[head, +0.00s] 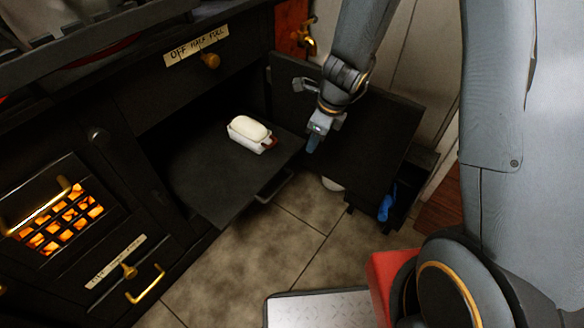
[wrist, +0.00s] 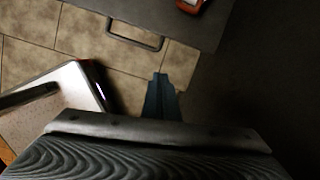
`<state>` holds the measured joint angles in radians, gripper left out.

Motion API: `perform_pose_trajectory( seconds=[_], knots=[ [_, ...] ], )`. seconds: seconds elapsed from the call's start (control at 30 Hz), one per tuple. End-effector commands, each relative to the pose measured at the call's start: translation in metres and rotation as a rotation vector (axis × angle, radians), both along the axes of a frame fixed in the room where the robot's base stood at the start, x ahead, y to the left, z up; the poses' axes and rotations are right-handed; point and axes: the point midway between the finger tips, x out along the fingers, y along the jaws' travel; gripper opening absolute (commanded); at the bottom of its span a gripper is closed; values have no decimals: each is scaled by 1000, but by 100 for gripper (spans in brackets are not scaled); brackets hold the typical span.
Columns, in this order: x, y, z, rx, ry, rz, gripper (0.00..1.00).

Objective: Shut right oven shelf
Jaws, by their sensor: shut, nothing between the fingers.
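The right oven shelf (head: 215,183) is a flat black plate, pulled out of the dark oven opening. Its front handle (head: 274,187) also shows in the wrist view (wrist: 135,36). A white dish with a pale rounded block (head: 250,134) and a red end sits on the shelf. The black oven door (head: 372,140) stands open to the right. My gripper (head: 313,142) is shut and empty, just right of the shelf's front corner, between the shelf and the door. In the wrist view its fingertips (wrist: 160,92) point toward the shelf's front edge, apart from the handle.
The lit firebox (head: 62,215) with brass handles is at the left. A brass tap (head: 305,38) is behind the door. A low black box with a blue item (head: 387,202) stands under the door. Tiled floor (head: 270,240) lies clear before the shelf.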

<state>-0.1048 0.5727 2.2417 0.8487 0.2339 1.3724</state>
Motion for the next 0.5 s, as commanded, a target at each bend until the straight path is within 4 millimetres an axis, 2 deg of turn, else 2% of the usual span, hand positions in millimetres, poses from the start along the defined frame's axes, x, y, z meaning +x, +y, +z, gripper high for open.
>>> perform_pose_trajectory(
  seconds=[0.03,0.1,0.37,0.5],
  knots=[
    [7,2,-17,8,10,-58,0],
    [11,2,-27,15,18,-124,0],
    [17,5,-46,24,28,-191,0],
    [20,8,-64,24,28,-189,0]
  ],
)
